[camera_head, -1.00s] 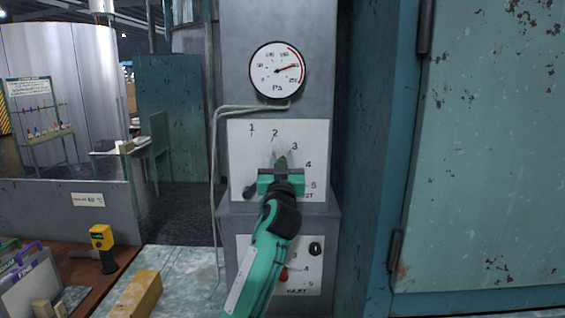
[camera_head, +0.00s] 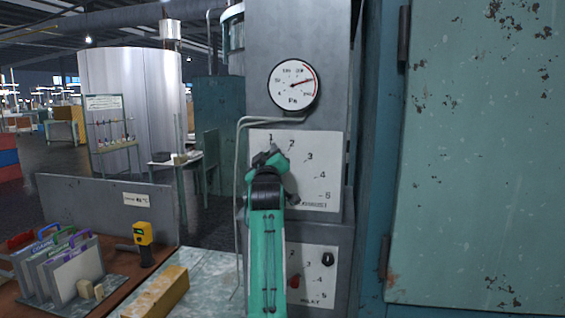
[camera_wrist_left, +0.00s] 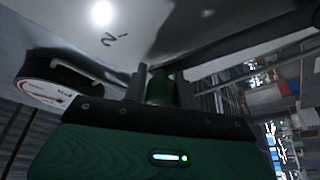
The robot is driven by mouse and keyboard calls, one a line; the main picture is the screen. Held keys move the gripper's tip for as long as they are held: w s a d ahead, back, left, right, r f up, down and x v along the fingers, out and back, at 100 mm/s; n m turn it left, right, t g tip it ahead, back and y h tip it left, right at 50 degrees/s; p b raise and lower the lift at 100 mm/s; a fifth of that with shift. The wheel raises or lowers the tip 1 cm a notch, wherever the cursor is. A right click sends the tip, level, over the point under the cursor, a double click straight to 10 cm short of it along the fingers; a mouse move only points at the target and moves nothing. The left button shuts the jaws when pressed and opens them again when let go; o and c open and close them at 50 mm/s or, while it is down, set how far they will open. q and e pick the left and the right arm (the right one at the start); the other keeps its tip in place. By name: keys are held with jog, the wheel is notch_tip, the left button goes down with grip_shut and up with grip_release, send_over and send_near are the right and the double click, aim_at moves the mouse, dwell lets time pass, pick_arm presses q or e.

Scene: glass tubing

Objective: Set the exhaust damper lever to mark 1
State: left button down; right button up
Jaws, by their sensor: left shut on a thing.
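The exhaust plate (camera_head: 327,150) is white, with marks 1 to 5 in an arc. My left gripper (camera_head: 264,155) is in front of its upper left part, just below mark 1 (camera_head: 270,138). It is shut on the exhaust damper lever, whose dark green grip (camera_wrist_left: 160,88) shows between the fingers in the wrist view. In the head view my gripper and arm hide most of the lever, so its exact pointing is hard to read. Mark 2 (camera_head: 291,143) is to the right of the gripper; it also shows in the wrist view (camera_wrist_left: 115,40). My right gripper is not in view.
A pressure gauge (camera_head: 293,85) is above the plate, and a thin pipe runs down its left side. A lower plate (camera_head: 318,262) has a red knob (camera_head: 295,281). A teal cabinet (camera_head: 480,160) stands at right. A yellow block (camera_head: 160,290) lies on the bench.

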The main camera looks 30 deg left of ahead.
pick_arm(q)
jog(key=shift+a+n, duration=0.3)
jog(key=shift+s+a+n, duration=0.15)
jog(key=shift+a+n, duration=0.1)
jog(key=shift+n, duration=0.05)
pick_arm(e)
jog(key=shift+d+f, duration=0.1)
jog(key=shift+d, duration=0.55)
pick_arm(q)
jog(key=c, duration=1.1)
grip_release()
jog(key=shift+c, duration=0.2)
jog(key=shift+s+d+f+b, duration=0.2)
jog(key=shift+s+f+b, duration=0.05)
jog(key=shift+s+b, duration=0.15)
jog(key=b+v, duration=0.4)
jog(key=v, duration=0.8)
jog(key=shift+s+d+b, duration=0.3)
jog(key=shift+s+b, duration=0.05)
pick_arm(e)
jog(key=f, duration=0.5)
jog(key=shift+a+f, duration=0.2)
